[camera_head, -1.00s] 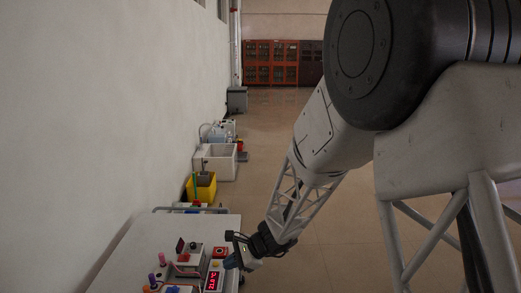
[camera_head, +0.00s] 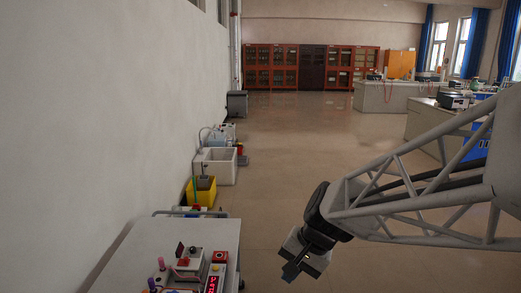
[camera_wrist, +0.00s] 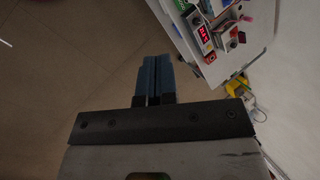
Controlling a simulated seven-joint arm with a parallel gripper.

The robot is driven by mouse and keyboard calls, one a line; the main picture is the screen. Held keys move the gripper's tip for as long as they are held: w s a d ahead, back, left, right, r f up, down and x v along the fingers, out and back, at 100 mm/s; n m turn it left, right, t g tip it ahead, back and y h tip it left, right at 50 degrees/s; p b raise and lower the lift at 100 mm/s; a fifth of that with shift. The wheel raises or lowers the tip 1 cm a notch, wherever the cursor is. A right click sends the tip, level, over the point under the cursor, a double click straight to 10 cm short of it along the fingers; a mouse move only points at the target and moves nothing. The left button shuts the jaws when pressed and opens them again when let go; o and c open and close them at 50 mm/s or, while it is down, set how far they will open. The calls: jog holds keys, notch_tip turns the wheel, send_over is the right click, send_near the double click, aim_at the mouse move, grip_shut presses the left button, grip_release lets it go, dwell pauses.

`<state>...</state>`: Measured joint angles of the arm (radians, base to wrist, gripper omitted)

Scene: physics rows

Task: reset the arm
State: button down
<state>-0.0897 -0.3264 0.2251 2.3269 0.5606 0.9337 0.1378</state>
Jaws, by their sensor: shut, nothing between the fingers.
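My gripper (camera_head: 291,272) hangs over the open floor to the right of the white bench (camera_head: 140,250) in the head view. In the wrist view my gripper (camera_wrist: 154,62) shows its two blue-grey fingers side by side, shut, with nothing between them. The fingers point toward bare floor, apart from the bench, whose top (camera_wrist: 247,52) shows at the upper right. My arm reaches in from the right of the head view.
The bench carries a device with a red digital display (camera_head: 213,284) and a white box with a red part (camera_head: 189,262). A yellow bin (camera_head: 201,191) and a white basin (camera_head: 214,166) stand along the left wall. Cabinets (camera_head: 270,68) line the back. The central floor is clear.

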jog(key=s+d+r+n+t+h, duration=0.2)
jog(key=s+d+r+n+h, duration=0.2)
jog(key=s+d, duration=0.8)
jog(key=shift+s+r+h, duration=0.7)
jog(key=shift+s+r, duration=0.05)
jog(key=shift+s, duration=0.1)
dwell(0.9)
